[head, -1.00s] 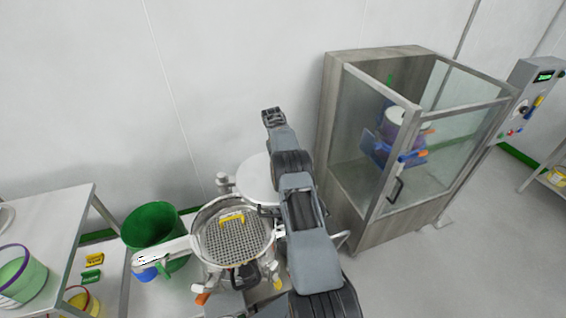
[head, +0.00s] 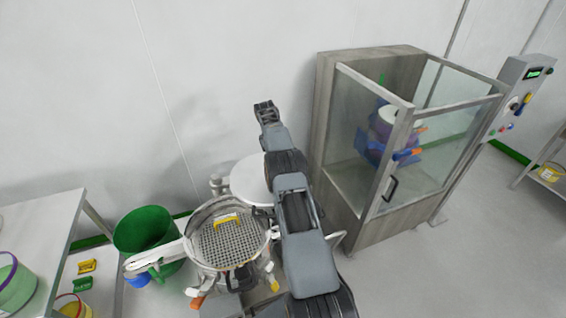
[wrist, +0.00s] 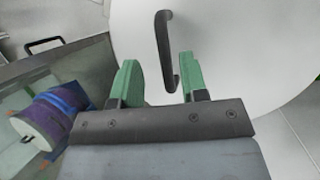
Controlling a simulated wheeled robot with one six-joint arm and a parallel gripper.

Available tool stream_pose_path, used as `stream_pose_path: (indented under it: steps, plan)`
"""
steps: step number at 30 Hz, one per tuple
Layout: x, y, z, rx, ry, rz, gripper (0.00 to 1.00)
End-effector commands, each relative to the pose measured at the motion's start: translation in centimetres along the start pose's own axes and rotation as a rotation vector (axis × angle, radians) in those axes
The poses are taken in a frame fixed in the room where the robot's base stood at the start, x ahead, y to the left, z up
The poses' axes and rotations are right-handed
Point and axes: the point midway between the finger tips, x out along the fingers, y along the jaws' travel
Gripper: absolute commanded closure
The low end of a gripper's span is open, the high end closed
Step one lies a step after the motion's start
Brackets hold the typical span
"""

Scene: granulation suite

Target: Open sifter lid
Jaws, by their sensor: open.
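The sifter (head: 229,244) shows in the head view as a round metal body with a mesh screen and a yellow handle (head: 226,220) on it. Its top is uncovered. The white round lid (head: 249,180) is off to the back of it, partly hidden by my arm. In the wrist view the lid (wrist: 230,50) fills the upper right, with a dark bar handle (wrist: 163,40). My gripper (wrist: 159,76) is open, its green fingers apart. The handle's lower end shows between the fingers; I cannot tell how deep it sits. My gripper also shows in the head view (head: 264,112).
A glass-fronted cabinet (head: 383,195) with a blue-and-purple object inside stands close on the right. A green bin (head: 148,228) is left of the sifter. A steel table (head: 35,225) with pails is at far left. A control panel (head: 520,95) is at far right.

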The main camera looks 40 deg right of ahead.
Motion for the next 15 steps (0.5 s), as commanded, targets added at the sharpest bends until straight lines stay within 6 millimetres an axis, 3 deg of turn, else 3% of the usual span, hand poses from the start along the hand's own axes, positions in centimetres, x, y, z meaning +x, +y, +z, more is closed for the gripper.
stream_pose_path:
  steps: [8,15]
  plan:
    - [-1.7,0.5,2.8,0.001,0.003,0.0,0.6]
    - [-3.9,1.3,7.2,0.001,0.005,0.0,0.6]
